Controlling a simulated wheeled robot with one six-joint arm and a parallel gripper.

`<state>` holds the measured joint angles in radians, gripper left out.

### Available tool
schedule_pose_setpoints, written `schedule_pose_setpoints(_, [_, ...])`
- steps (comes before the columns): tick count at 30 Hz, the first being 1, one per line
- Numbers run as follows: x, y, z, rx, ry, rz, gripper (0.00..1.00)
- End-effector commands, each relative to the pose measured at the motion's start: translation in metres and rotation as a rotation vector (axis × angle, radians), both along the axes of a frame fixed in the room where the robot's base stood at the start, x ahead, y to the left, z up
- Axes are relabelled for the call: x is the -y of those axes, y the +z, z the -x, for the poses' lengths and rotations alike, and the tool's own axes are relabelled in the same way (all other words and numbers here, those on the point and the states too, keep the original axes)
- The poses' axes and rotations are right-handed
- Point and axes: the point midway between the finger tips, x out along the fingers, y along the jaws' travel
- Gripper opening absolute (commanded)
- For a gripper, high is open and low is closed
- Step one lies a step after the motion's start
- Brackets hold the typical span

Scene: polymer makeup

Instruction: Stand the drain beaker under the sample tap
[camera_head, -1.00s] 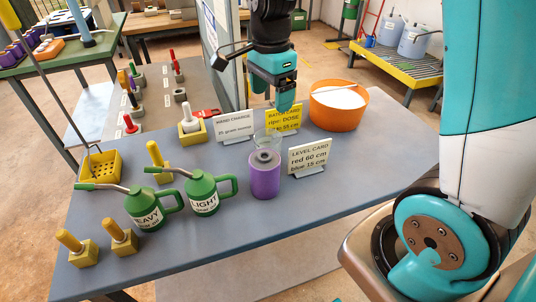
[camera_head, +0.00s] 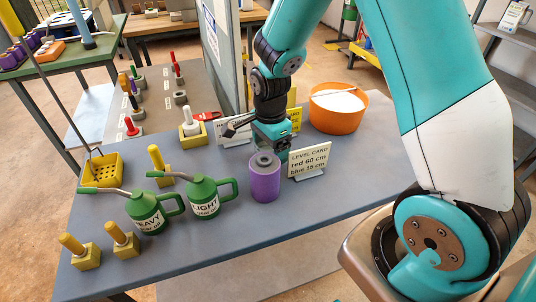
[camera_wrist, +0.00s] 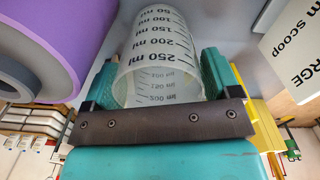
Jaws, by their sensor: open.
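A clear beaker with black ml marks (camera_wrist: 160,48) shows in the wrist view, between the two teal fingers of my gripper (camera_wrist: 160,85). The fingers are open, one on either side of it; I cannot tell whether either touches it. In the head view my gripper (camera_head: 272,140) is low over the table, just behind the purple cylinder (camera_head: 264,180). The beaker is hidden there behind the cylinder and the gripper. I cannot make out a sample tap in either view.
The level card (camera_head: 309,161) stands close to the right of the gripper. The orange bowl (camera_head: 336,116) is behind it. Green jugs (camera_head: 204,196) stand to the left, with several yellow-based pegs and a yellow basket (camera_head: 101,170). The table's front right is clear.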

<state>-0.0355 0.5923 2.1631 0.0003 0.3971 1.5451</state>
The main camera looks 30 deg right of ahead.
Motion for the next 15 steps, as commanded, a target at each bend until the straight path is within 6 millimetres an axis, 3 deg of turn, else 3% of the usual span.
schedule_pose_setpoints(5, [0.0, -0.0004, 0.0, 0.0, 0.0, 0.0, 0.83])
schedule_pose_setpoints(10, [-0.0001, -0.0002, 0.0, 0.0, 0.0, 0.0, 0.48])
schedule_pose_setpoints(12, [-0.0001, -0.0001, 0.0, 0.0, 0.0, 0.0, 0.43])
schedule_pose_setpoints(15, [-0.0001, 0.0, 0.0, 0.0, 0.0, 0.0, 0.42])
